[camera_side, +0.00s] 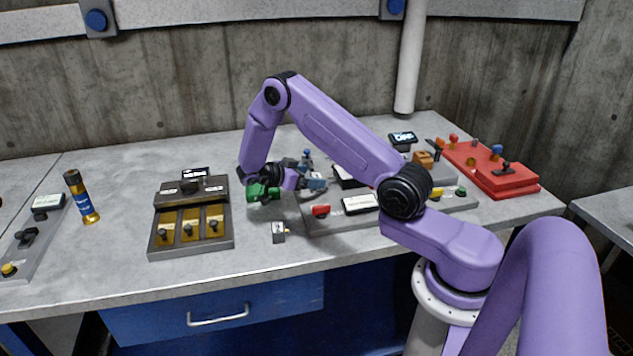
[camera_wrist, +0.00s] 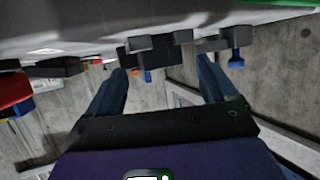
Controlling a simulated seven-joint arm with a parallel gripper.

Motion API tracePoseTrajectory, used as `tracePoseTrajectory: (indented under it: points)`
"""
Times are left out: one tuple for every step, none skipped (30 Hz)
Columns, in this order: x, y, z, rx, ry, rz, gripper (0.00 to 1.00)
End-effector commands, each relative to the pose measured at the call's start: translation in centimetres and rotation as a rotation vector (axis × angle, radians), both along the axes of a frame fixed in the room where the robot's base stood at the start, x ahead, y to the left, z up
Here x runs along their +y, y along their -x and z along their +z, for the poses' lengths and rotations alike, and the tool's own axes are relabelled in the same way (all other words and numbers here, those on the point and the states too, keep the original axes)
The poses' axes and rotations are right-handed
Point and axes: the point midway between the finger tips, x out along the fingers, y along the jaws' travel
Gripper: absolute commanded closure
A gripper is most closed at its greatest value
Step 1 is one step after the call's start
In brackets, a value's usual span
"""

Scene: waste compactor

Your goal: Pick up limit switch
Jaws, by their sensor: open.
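A small grey box-shaped part (camera_side: 280,233) with a pale face stands alone near the table's front edge in the side view. It may be the limit switch, but it is too small to be sure. My gripper (camera_side: 318,181) is behind it and to its right, low over the table, beside the long panel. Its blue fingers are spread apart in the wrist view (camera_wrist: 162,66). Dark grey blocks (camera_wrist: 140,52) with a blue tip show beyond the fingertips there. I cannot tell that anything is between the fingers.
A dark panel with yellow plates (camera_side: 190,218) is left of my gripper, beyond it a gold and blue cylinder (camera_side: 82,198). A grey panel (camera_side: 400,220) with a red button lies in front and right. A red panel (camera_side: 490,165) is far right. The table (camera_side: 120,262) is clear front left.

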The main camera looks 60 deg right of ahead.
Motion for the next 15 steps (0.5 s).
tracePoseTrajectory:
  points:
    - [-0.61, 0.3, -0.3, 0.001, 0.001, -0.002, 0.14]
    - [-0.85, 0.39, -0.43, 0.002, 0.0, -0.001, 0.14]
    - [-1.15, 0.5, -0.57, 0.001, 0.001, 0.0, 0.14]
    - [-1.32, 0.57, -0.66, 0.001, 0.0, 0.0, 0.14]
    - [-1.45, 0.62, -0.72, 0.001, 0.0, 0.0, 0.14]
    - [-1.55, 0.65, -0.77, 0.0, 0.0, 0.001, 0.14]
    - [-1.59, 0.67, -0.79, 0.0, 0.0, 0.001, 0.14]
    - [-1.6, 0.68, -0.8, 0.0, 0.0, 0.001, 0.14]
    - [-1.61, 0.67, -0.8, 0.0, 0.0, 0.002, 0.14]
    - [-1.6, 0.66, -0.79, 0.0, 0.0, 0.002, 0.14]
    - [-1.6, 0.66, -0.79, -0.001, 0.0, 0.002, 0.14]
    - [-1.59, 0.66, -0.79, 0.0, 0.0, 0.001, 0.14]
    - [-1.59, 0.66, -0.78, 0.0, 0.0, 0.001, 0.14]
    - [-1.59, 0.66, -0.78, 0.0, 0.0, 0.001, 0.24]
    - [-1.59, 0.66, -0.78, 0.0, 0.0, 0.001, 0.37]
